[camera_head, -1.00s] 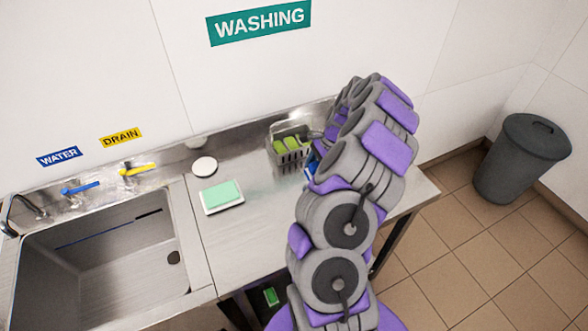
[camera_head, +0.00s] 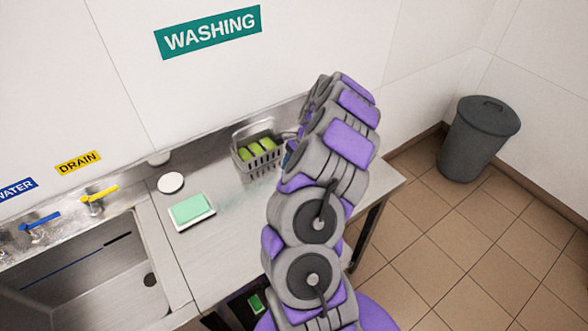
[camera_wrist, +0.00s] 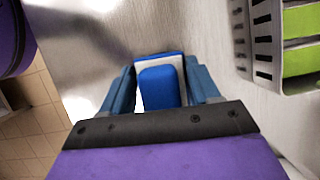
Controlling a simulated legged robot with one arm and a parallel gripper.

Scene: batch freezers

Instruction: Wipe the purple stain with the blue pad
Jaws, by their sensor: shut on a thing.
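My gripper (camera_wrist: 160,92) is shut on the blue pad (camera_wrist: 158,88), which has a blue grip on a white and blue base. In the wrist view the pad is between the two blue fingers, over the steel counter; whether it touches the surface is unclear. In the head view my arm hides most of the gripper and pad at the counter's right part. No purple stain is clearly visible in either current view; a faint greenish smear (camera_head: 232,196) shows on the counter left of my arm.
A grey wire basket (camera_head: 257,158) with green items stands at the counter's back, close to my gripper; it also shows in the wrist view (camera_wrist: 262,40). A green pad on a white tray (camera_head: 206,221), a white disc (camera_head: 170,182) and the sink (camera_head: 95,280) are to the left. A bin (camera_head: 480,138) stands right.

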